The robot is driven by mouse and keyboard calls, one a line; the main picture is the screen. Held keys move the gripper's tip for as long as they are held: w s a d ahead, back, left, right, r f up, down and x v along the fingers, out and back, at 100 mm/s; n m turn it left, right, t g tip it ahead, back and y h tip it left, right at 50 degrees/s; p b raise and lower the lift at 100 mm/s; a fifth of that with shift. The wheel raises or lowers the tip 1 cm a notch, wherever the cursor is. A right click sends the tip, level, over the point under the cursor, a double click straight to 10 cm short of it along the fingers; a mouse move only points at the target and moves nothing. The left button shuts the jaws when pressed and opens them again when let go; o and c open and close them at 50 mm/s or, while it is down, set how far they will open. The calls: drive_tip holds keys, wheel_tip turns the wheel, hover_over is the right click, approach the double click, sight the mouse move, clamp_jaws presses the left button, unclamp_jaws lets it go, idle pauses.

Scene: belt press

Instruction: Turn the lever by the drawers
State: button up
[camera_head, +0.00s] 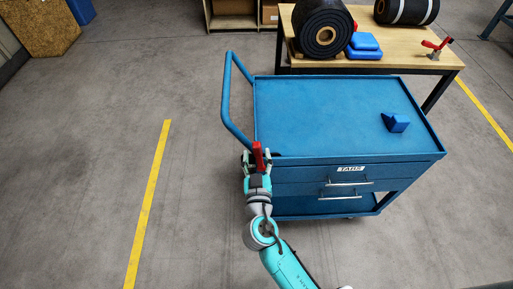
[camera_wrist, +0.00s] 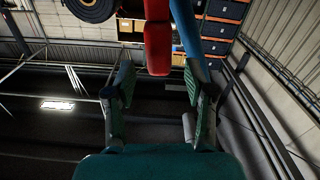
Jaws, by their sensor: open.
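The red lever (camera_head: 257,152) stands at the left front corner of the blue cart, beside the drawers (camera_head: 345,190). The drawer fronts have silver handles and a label that seems to read "TABS". My gripper (camera_head: 260,161) is at the lever, with its fingers spread to either side of it in the head view. In the wrist view the red lever (camera_wrist: 157,38) hangs from the top edge, centred ahead of my open gripper (camera_wrist: 157,82). I cannot tell whether a finger touches it. The lever's base is hidden behind my gripper.
A blue push handle (camera_head: 229,100) rises just left of the lever. Behind is a wooden table (camera_head: 400,50) with black rolls (camera_head: 324,25). The floor at left is clear.

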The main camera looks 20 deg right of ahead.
drive_tip(key=v, duration=0.8)
